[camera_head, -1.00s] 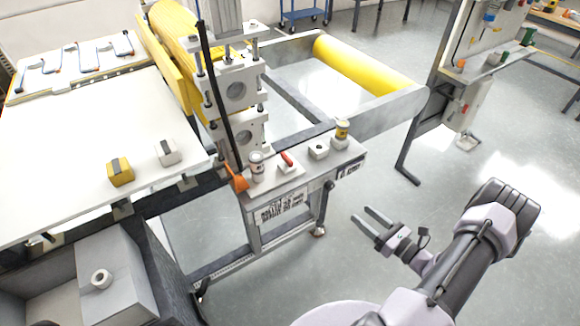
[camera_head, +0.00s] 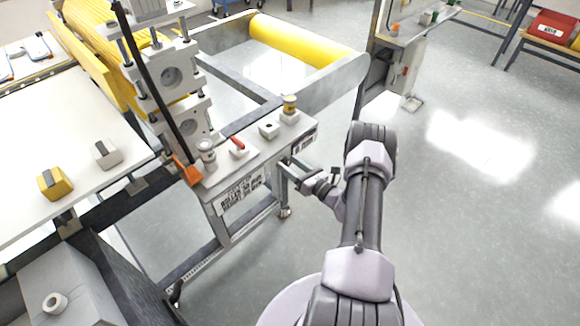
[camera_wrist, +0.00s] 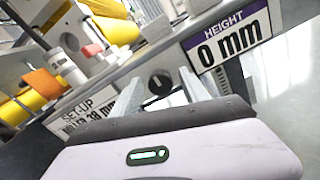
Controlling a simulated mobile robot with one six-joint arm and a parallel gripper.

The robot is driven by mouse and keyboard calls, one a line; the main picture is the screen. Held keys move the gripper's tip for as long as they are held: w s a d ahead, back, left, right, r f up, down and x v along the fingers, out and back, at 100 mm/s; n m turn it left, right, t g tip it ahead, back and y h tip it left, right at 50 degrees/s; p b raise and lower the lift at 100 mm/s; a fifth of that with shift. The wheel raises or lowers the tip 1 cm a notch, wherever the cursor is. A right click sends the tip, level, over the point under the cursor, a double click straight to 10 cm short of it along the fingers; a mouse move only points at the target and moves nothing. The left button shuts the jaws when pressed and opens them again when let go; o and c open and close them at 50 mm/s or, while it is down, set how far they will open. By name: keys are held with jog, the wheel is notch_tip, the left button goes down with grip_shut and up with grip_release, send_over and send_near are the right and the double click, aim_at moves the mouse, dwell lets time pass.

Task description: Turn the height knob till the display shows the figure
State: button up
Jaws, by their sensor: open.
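The height display (camera_wrist: 230,42) reads "0 mm" in the wrist view, on the front of the machine's bench. It also shows small in the head view (camera_head: 303,143). The dark round height knob (camera_wrist: 160,82) is on the bench front, left of and below the display. My gripper (camera_wrist: 160,76) is open, its two fingers pointing at the bench front with the knob seen between them. I cannot tell whether they touch it. In the head view my gripper (camera_head: 288,168) is at the bench's right front, and the knob cannot be made out there.
The floor to the right is clear.

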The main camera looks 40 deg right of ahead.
grip_shut()
jog(key=shift+m, duration=0.3)
